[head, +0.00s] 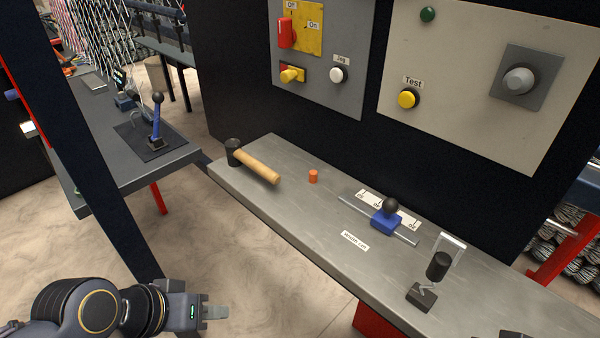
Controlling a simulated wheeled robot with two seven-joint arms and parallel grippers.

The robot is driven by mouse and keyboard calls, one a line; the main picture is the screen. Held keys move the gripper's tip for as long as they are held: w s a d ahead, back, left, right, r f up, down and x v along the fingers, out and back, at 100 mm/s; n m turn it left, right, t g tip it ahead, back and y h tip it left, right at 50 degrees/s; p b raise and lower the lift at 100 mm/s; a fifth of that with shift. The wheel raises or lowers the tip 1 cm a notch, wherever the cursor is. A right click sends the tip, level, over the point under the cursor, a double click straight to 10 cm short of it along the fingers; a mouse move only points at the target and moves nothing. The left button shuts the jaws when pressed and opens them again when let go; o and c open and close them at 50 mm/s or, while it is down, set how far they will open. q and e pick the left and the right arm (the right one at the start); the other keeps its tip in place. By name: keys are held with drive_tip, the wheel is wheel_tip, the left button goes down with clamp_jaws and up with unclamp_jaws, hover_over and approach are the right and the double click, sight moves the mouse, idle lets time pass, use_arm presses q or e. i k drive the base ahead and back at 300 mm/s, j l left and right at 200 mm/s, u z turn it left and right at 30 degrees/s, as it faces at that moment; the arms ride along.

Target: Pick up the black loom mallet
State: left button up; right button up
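The loom mallet (257,166) lies on the grey metal bench at its far left end. My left gripper (218,312) is at the bottom left, over the floor, well apart from the mallet and in front of the bench. Its fingers show as one small grey block, so I cannot tell whether they are apart. Nothing shows held in it. My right gripper is not clearly in view.
The bench (300,222) also bears an orange peg (313,176), a blue slider with a black knob (388,217) and a black-handled clamp (436,270). Control panels (480,80) rise behind. A dark post (90,140) and a side table (100,178) with a blue lever (156,125) stand left.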

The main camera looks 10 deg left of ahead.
sight(236, 156)
drive_tip(key=i+j+z, duration=0.1)
drive_tip(key=j, duration=0.25)
drive_tip(key=i+j+z, duration=0.15)
drive_tip(key=j, duration=0.2)
drive_tip(key=i+j+z, duration=0.1)
drive_tip(key=j, duration=0.25)
drive_tip(key=i+j+z, duration=0.1)
drive_tip(key=j, duration=0.3)
drive_tip(key=i, duration=0.1)
